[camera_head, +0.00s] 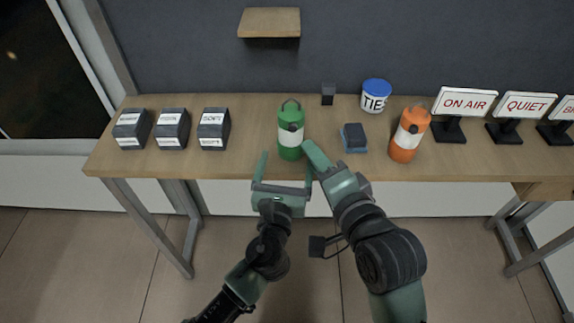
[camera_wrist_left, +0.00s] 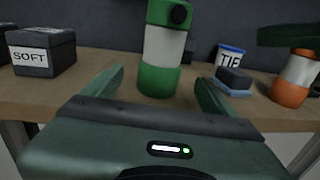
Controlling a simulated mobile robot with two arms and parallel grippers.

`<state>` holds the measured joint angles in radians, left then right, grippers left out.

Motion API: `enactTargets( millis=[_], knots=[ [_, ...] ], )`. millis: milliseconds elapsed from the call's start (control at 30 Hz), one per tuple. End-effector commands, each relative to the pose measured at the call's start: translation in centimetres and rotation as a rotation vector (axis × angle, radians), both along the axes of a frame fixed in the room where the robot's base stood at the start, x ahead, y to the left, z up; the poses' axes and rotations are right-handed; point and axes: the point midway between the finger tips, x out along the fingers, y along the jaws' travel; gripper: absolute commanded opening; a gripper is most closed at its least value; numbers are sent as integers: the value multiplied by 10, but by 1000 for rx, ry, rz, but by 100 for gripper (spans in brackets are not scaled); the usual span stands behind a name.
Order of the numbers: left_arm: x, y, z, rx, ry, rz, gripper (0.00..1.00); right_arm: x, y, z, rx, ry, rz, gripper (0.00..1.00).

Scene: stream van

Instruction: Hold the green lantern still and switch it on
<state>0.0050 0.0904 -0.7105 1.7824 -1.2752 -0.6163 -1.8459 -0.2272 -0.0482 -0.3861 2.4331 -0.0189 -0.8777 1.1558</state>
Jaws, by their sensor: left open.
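The green lantern (camera_head: 290,130) stands upright near the front edge of the table, with a white band around its middle. It also shows in the left wrist view (camera_wrist_left: 160,75), between and beyond my left gripper's fingers. A dark round part shows near its top there. My left gripper (camera_head: 285,165) is open and empty, just in front of the lantern, one finger towards each side. My right gripper (camera_head: 315,153) has its tip close to the lantern's right side. I cannot tell whether it touches or whether its jaws are open.
An orange lantern (camera_head: 408,135) stands to the right. A dark blue sponge-like block (camera_head: 354,138) and a white tub marked TIE (camera_head: 375,96) lie between. Three labelled dark boxes (camera_head: 172,128) stand at left. Signs, including ON AIR (camera_head: 464,102), stand at right. A wooden shelf (camera_head: 270,22) hangs above.

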Motion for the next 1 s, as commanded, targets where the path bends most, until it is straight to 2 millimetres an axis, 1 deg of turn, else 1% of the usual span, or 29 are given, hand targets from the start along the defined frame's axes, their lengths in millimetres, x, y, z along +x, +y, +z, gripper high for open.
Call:
enactTargets(
  millis=[200,400,567,833,867,900,967,1000],
  knots=[
    [34,-4,1,-1,-2,1,87,0,0,0,0,0,0,36],
    [59,-7,0,-2,0,0,87,0,0,0,0,0,0,36],
    [68,-9,0,-3,0,-2,87,0,0,0,0,0,0,36],
    [69,-9,0,-4,1,-2,87,0,0,0,0,0,0,36],
    [69,-9,0,-4,1,-2,79,0,0,0,0,0,0,36],
    [69,-9,0,-4,1,-2,68,0,0,0,0,0,0,36],
    [69,-9,0,-4,1,-2,51,0,0,0,0,0,0,36],
    [69,-9,0,-4,1,-2,40,0,0,0,0,0,0,36]
  ],
)
